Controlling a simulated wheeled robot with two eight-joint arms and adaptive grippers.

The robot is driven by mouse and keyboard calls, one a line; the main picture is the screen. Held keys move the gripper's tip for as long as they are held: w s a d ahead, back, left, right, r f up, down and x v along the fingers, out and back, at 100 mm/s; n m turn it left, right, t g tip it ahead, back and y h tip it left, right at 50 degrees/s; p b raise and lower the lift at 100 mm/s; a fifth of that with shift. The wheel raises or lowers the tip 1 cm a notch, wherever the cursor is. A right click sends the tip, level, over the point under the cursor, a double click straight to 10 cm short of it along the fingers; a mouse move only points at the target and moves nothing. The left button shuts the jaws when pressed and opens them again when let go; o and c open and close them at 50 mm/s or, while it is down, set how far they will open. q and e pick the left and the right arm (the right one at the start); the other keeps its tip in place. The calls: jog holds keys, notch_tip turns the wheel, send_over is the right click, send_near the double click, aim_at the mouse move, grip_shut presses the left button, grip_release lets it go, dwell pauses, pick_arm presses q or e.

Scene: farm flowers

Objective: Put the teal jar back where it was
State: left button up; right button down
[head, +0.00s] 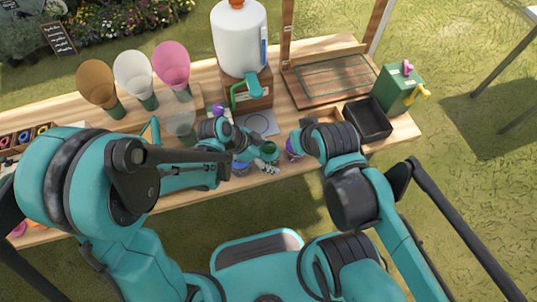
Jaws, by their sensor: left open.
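A small dark green-teal round thing (270,149), which looks like the teal jar, stands near the table's front edge, partly hidden by my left gripper. My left gripper (267,165) is open, with its fingers close in front of it; I cannot tell whether they touch. My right gripper (297,143) is mostly hidden under its own arm, just right of the jar, beside a purple thing (292,150). Its fingers cannot be made out. Another purple-and-blue thing (241,167) shows under the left wrist.
A white dispenser (240,40) with a teal spout stands behind on a wooden block. Brown (97,82), white (133,73) and pink (172,65) cones stand at the back left. A black bin (368,119), green box (398,87) and wooden tray (335,85) occupy the right.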

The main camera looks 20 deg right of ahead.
pick_arm(q)
jog(key=shift+r, duration=0.15)
jog(key=shift+a+r+p, duration=0.15)
jog(key=shift+r+p, duration=0.15)
jog(key=shift+p, duration=0.05)
jog(key=p+v, duration=0.4)
jog(key=v, duration=0.7)
jog(key=shift+a+r, duration=0.1)
jog(key=shift+r, duration=0.1)
jog(key=s+a+r+n+t+y, duration=0.1)
jog(key=a+r+n+t+y, duration=0.2)
jog(key=a+n, duration=0.5)
jog(key=s+a+r+n+t+y, duration=0.2)
jog(key=a+r+n, duration=0.4)
jog(key=a, duration=0.8)
jog(key=n+t+y, duration=0.1)
jog(key=n, duration=0.2)
jog(key=shift+a+r+n+t+y, duration=0.2)
jog(key=shift+a+n+t+y, duration=0.1)
jog(key=shift+t, duration=0.1)
jog(key=shift+s, duration=0.1)
